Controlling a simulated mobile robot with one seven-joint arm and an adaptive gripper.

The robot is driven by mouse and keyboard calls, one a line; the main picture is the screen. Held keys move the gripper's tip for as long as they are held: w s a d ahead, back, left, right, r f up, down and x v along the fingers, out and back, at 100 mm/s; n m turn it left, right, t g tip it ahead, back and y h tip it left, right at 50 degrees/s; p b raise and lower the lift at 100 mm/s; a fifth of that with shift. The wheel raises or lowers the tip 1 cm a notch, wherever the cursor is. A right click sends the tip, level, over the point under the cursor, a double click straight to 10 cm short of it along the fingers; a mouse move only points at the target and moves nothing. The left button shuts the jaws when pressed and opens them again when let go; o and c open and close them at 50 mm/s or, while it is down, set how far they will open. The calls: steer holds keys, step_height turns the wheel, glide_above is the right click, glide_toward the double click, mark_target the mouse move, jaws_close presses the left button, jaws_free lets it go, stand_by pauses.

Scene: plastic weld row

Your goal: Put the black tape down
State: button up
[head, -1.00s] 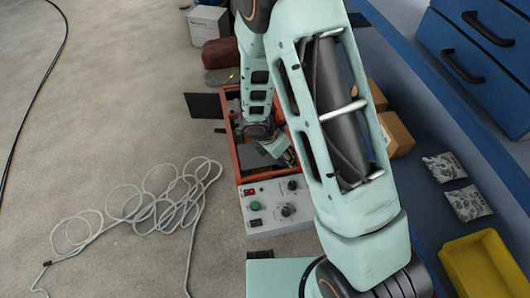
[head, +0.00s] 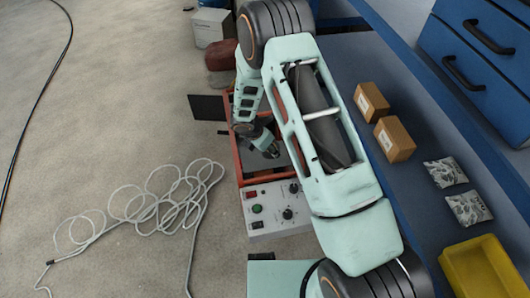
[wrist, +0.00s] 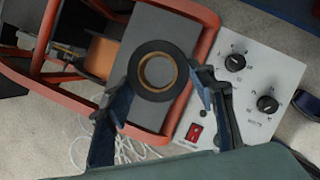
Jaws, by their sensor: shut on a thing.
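The black tape (wrist: 137,72) is a flat ring with a brown core. In the wrist view it lies between the two fingers of my gripper (wrist: 165,82), which are shut on it from either side. Behind it is the dark grey top plate (wrist: 185,30) of a red-framed machine (wrist: 205,52). I cannot tell whether the tape touches the plate. In the head view my arm reaches over the red-framed machine (head: 238,168), and the tape is not discernible there.
A grey control box (head: 275,222) with knobs and a red switch adjoins the machine. Cartons (head: 394,140), silver packets (head: 446,172) and a yellow bin (head: 485,268) are on the blue bench at right. A coiled pale cable (head: 140,210) lies on the floor at left.

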mark_target(265, 153)
steer(key=w+f, duration=0.1)
steer(key=w+a+f, duration=0.1)
steer(key=f, duration=0.1)
steer(key=shift+w+f, duration=0.25)
steer(key=shift+w, duration=0.1)
steer(key=shift+w+f+b, duration=0.1)
steer(key=shift+f+b, duration=0.55)
steer(key=shift+f, duration=0.85)
steer(key=shift+f, duration=0.25)
steer(key=o, duration=1.1)
steer(key=shift+r, duration=0.1)
steer(key=shift+o, duration=0.2)
steer(key=shift+r, duration=0.5)
steer(key=p+v, duration=0.2)
steer(key=v, duration=0.9)
steer(key=shift+s, duration=0.25)
